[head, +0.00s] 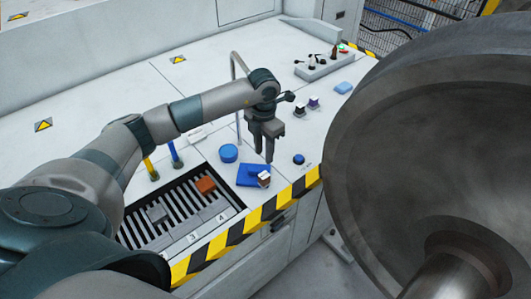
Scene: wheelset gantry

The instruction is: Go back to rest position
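My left gripper (264,156) hangs fingers down over the white bench top (220,75), near its front edge. Its fingers look apart, with nothing visible between them. It is above and behind a blue tray (250,170); the height of the gap is hard to judge. A small jar with a white and dark side (264,179) is at the tray's front right corner. My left arm reaches in from the left across the bench. My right gripper is out of view.
A large grey wheel (430,130) fills the right side.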

